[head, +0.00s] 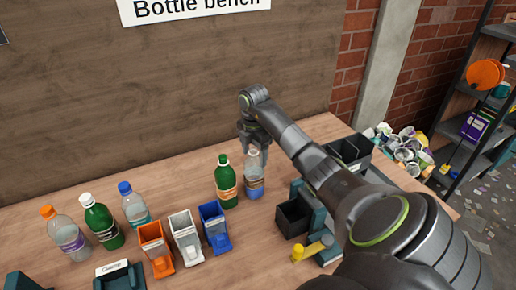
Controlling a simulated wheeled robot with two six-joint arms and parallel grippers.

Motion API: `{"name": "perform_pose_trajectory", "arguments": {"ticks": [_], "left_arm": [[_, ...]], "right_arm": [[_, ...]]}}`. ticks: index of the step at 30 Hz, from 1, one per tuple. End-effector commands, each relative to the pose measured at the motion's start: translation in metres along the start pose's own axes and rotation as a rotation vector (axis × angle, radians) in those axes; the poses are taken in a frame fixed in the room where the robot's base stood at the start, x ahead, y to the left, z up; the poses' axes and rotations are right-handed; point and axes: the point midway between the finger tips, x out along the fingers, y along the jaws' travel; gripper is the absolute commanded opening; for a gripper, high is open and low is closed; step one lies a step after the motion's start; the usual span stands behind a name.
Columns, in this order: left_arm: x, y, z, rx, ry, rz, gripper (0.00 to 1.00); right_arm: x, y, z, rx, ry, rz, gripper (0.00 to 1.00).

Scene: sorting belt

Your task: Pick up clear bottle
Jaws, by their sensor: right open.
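A clear bottle (254,181) with a whitish cap, a brownish label and a blue lower part stands upright on the wooden bench, just right of a green bottle (226,184). My right gripper (254,148) points down over the clear bottle, open, with its fingers at the height of the cap. Whether a finger touches the bottle I cannot tell. Two other clear bottles stand at the left: one with an orange cap (69,237) and one with a blue cap (133,207). My left gripper is not in view.
A second green bottle (103,226) stands at the left. Orange (155,247), white (185,234) and blue (214,223) small bins sit in front. A fixture labelled Clamp (119,275) is at the front. A black box (293,218) lies right of the clear bottle, under my right arm.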

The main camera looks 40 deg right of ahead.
Motion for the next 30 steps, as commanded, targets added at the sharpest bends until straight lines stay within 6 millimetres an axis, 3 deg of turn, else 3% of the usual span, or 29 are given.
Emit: {"name": "perform_pose_trajectory", "arguments": {"ticks": [2, 9, 16, 25, 30], "left_arm": [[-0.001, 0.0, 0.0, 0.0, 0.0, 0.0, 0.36], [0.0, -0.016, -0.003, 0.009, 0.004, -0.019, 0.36], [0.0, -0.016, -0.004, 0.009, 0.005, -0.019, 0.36], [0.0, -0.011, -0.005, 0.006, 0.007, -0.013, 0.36], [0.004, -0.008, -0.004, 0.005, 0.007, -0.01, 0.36]], "right_arm": [[-0.001, 0.0, 0.0, -0.001, 0.0, 0.001, 0.64], [-0.001, 0.0, 0.0, 0.0, 0.0, 0.0, 0.32], [0.0, 0.0, 0.001, 0.001, 0.0, -0.001, 0.02], [-0.002, 0.0, 0.001, 0.001, 0.0, -0.001, 0.01], [-0.015, 0.001, 0.001, 0.001, -0.002, 0.002, 0.01]]}}
